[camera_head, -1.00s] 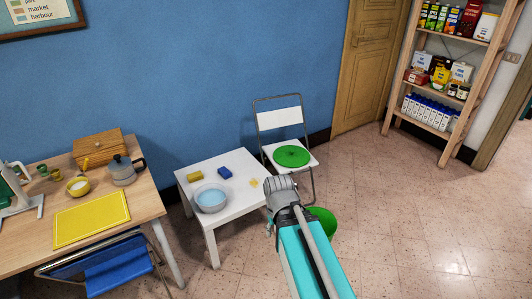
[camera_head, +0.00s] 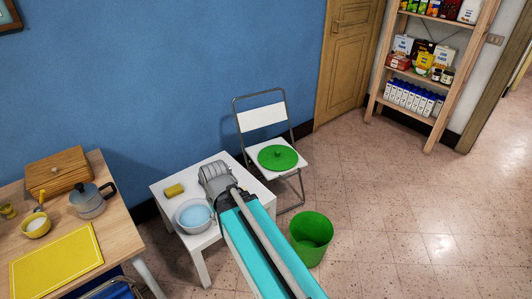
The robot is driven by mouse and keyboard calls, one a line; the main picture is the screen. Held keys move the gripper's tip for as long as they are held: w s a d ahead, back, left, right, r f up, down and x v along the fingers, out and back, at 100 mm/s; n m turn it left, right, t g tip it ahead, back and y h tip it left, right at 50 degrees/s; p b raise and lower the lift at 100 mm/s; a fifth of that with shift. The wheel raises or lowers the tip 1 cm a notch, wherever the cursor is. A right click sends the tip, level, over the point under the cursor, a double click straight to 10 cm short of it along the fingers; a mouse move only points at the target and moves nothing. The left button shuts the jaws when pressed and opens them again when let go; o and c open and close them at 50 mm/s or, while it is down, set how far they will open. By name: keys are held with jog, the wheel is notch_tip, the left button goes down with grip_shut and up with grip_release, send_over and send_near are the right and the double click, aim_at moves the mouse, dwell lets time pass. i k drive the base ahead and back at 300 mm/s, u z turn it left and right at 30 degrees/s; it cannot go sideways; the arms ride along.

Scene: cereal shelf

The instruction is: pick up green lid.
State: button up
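The green lid (camera_head: 278,158) is a round flat disc with a small knob. It lies on the seat of a white folding chair (camera_head: 262,117) with a grey frame, against the blue wall. My arm reaches in from the bottom of the picture, and its grey end (camera_head: 215,181) shows over the white table, left of the lid and apart from it. The gripper's fingers cannot be made out, so I cannot tell whether they are open or shut.
A white table (camera_head: 165,187) holds a yellow sponge (camera_head: 174,190) and a bowl of bluish water (camera_head: 193,215). A green bucket (camera_head: 311,238) stands on the floor right of my arm. A wooden table (camera_head: 120,240) is at left, shelves (camera_head: 447,110) at upper right. Floor at right is clear.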

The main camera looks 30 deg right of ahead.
aim_at(277, 157)
jog(key=z, duration=0.05)
jog(key=i, duration=0.8)
jog(key=z, duration=0.65)
jog(key=i, duration=0.8)
jog(key=z, duration=0.4)
jog(key=k, duration=0.85)
jog(key=z, duration=0.15)
jog(key=i, duration=0.85)
jog(key=u, duration=0.05)
